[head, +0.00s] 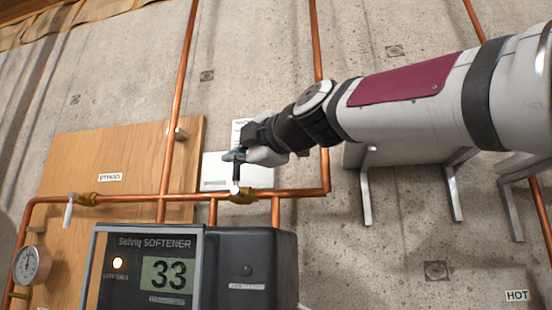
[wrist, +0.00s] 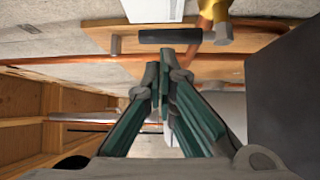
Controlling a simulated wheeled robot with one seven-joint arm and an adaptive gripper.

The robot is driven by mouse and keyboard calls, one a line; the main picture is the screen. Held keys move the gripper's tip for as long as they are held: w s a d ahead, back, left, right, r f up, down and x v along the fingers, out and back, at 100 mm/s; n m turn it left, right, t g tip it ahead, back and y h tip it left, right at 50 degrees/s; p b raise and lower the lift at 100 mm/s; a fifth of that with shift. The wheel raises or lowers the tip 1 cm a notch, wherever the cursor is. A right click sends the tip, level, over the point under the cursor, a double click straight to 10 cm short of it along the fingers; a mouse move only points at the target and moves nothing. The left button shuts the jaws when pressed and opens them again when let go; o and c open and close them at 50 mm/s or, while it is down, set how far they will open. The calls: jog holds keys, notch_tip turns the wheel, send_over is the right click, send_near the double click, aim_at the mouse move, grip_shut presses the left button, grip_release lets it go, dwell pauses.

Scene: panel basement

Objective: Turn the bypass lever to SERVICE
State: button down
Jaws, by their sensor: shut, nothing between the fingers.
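A dark-handled lever (head: 236,174) stands upright from a pale hub at the brass valve (head: 242,196) on the horizontal copper pipe. In the wrist view the dark handle (wrist: 170,36) lies just beyond my fingertips, beside the brass valve (wrist: 213,12). My gripper (head: 236,156) is shut and empty, close to the handle's upper end; I cannot tell whether it touches. Its green fingers (wrist: 166,52) are together in the wrist view. A second brass valve (head: 88,199) with a white lever (head: 68,215) hanging down sits at left, below a label (head: 110,177) that seems to read BYPASS. No SERVICE mark is legible.
The softener unit (head: 150,270), showing 33, stands below the pipe with a dark housing (head: 250,270) beside it. A pressure gauge (head: 31,265) is at far left. Vertical copper pipes (head: 184,80) flank my gripper. White placards (head: 215,172) hang behind it. Grey brackets (head: 365,190) are at right.

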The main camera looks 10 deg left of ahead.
jog(key=v, duration=0.8)
jog(key=shift+s, duration=0.25)
dwell(0.4)
jog(key=shift+d+f, duration=0.1)
jog(key=shift+f, duration=0.05)
dwell(0.4)
